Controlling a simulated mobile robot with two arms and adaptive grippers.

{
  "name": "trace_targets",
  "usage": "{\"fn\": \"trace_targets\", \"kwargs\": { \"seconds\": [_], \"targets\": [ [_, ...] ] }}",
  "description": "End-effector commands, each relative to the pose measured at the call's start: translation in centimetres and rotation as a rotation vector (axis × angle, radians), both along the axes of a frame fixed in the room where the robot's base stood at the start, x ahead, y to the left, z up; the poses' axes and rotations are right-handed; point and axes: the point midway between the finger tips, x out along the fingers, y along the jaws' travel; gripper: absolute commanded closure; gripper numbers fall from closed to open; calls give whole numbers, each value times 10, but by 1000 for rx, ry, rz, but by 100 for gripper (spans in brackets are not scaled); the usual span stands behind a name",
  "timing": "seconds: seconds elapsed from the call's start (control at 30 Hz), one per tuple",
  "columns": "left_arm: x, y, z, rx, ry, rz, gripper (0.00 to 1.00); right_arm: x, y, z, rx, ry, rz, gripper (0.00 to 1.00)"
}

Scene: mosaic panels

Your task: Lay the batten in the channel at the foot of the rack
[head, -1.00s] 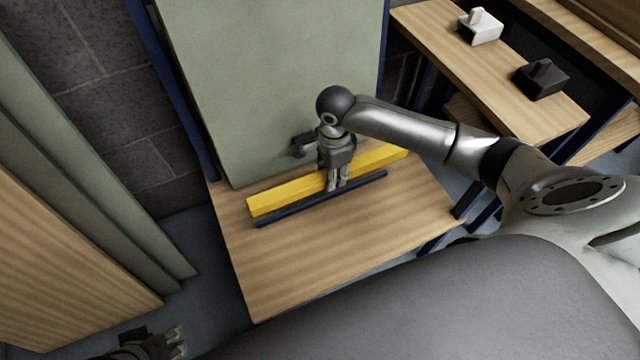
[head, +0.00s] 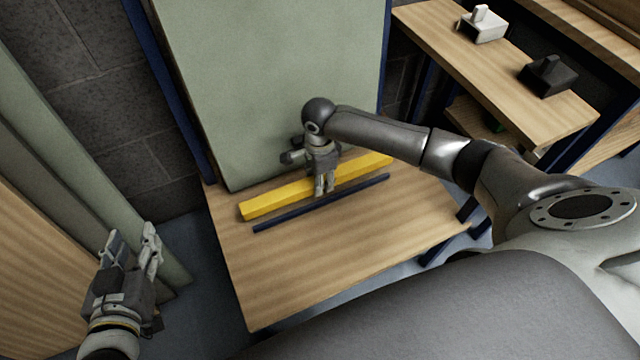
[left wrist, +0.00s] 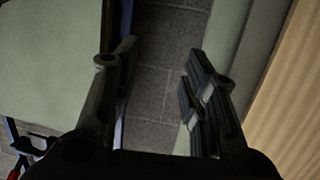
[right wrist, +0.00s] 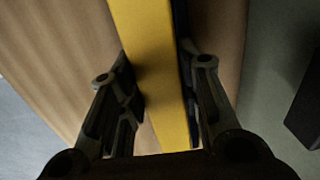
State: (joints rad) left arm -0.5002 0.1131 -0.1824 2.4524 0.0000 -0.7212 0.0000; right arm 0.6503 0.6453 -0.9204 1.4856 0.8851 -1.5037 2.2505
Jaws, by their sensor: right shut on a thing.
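The yellow batten (head: 270,201) lies lengthwise close to the foot of a large grey-green panel (head: 270,80). A thin dark blue rail (head: 300,211) runs roughly parallel in front of it on the wooden shelf (head: 330,260), with bare wood showing between them. My right gripper (head: 325,188) is shut across the batten near its middle; the batten (right wrist: 150,60) also runs between the fingers in the right wrist view. I cannot tell whether the batten touches the shelf. My left gripper (head: 132,240) is open and empty at the lower left, apart from the batten.
More panels (head: 60,150) stand at the left near my left gripper. Blue rack posts (head: 165,90) flank the large panel. A wooden bench (head: 480,70) at the upper right holds a white object (head: 482,26) and a black object (head: 548,76). The shelf's front part is clear.

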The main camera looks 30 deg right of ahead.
Motion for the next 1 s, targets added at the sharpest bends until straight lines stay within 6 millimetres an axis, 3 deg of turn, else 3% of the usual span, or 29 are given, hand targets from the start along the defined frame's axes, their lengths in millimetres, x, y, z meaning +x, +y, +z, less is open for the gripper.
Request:
{"fn": "trace_targets", "kwargs": {
  "seconds": [0.13, 0.3, 1.0],
  "targets": [
    [10, -6, 20, -30, -120, -7, 60, 0, 0, -14, -1, -1, 0, 100],
    [12, -8, 31, -41, -170, -11, 60, 0, 0, -17, 0, -3, 0, 100],
    [9, -5, 20, -25, -105, -6, 60, 0, 0, -22, 0, -2, -1, 100]
  ]
}}
